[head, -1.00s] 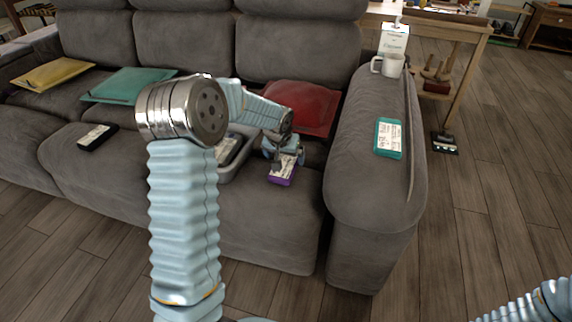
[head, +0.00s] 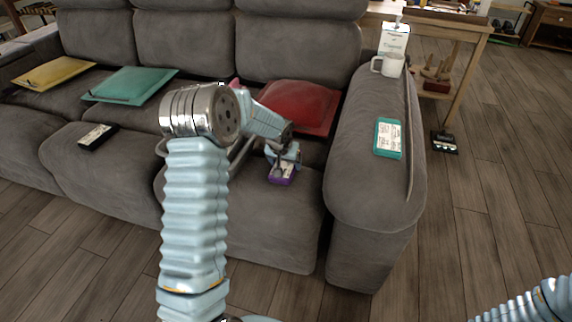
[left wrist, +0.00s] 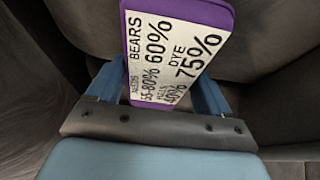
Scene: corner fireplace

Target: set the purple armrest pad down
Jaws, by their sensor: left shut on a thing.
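The purple armrest pad (head: 281,178) has a white printed label. It is between the jaws of my left gripper (head: 283,161), over the right-hand seat of the grey sofa (head: 250,225). I cannot tell whether the pad touches the seat. In the left wrist view the pad (left wrist: 185,9) stands out beyond the two blue fingers of the gripper (left wrist: 157,92), its label facing the camera. Of my right side only an arm link shows at the lower right; its gripper is out of view.
A teal pad (head: 387,138) lies on the right armrest (head: 370,185), with a white mug (head: 389,66) and a bottle (head: 395,38) behind it. A red cushion (head: 298,105) lies behind my left gripper. A black pad (head: 97,136) lies on the left seat. A grey tray is mostly hidden by my arm.

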